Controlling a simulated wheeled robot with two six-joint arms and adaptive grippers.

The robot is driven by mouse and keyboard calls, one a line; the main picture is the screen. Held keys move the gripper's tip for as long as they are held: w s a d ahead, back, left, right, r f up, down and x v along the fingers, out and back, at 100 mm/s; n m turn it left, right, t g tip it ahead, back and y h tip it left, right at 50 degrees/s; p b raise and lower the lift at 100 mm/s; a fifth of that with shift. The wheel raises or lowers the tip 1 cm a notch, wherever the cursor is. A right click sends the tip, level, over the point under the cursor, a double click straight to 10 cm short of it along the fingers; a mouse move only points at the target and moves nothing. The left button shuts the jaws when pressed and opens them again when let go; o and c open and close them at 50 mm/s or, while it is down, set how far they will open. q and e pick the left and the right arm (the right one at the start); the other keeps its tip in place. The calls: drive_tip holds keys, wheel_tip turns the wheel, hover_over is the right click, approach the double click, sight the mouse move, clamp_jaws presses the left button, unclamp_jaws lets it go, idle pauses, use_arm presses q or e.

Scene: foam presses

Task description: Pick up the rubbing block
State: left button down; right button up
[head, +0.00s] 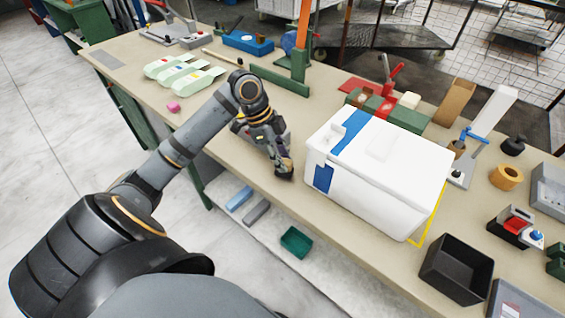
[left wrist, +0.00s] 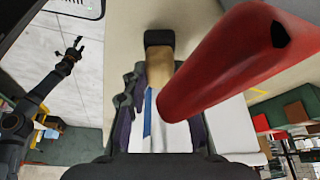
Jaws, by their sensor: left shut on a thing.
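My left gripper (head: 283,168) is low over the bench, just left of the white cooler box. It is shut on a small tan block with a dark end, which I take to be the rubbing block (left wrist: 160,66); it sticks out past the fingers. In the head view only a dark lump shows at the fingertips. In the left wrist view the left gripper (left wrist: 162,115) has a finger on each side of the block. My right gripper (left wrist: 74,55) shows there at upper left, apparently open and empty. It is not in the head view.
The white cooler box (head: 400,160) stands close right of my left gripper. A large red rounded bar (left wrist: 235,65) crosses the left wrist view near the camera.

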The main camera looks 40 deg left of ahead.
wheel_tip(320, 180, down, 14)
drive_tip(key=b, duration=1.4)
use_arm(q)
drive_tip(key=s+a+r+b, duration=0.1)
drive_tip(key=s+r+b, duration=0.2)
drive_tip(key=s+r, duration=0.8)
drive_tip(key=s, duration=0.3)
drive_tip(key=shift+r, duration=0.3)
use_arm(e)
drive_tip(key=w, duration=0.8)
drive_tip(key=shift+r, duration=0.4)
use_arm(q)
drive_tip(key=c, duration=1.7)
unclamp_jaws()
drive_tip(key=shift+c, duration=0.2)
drive_tip(key=c, duration=0.3)
drive_tip(key=shift+c, duration=0.2)
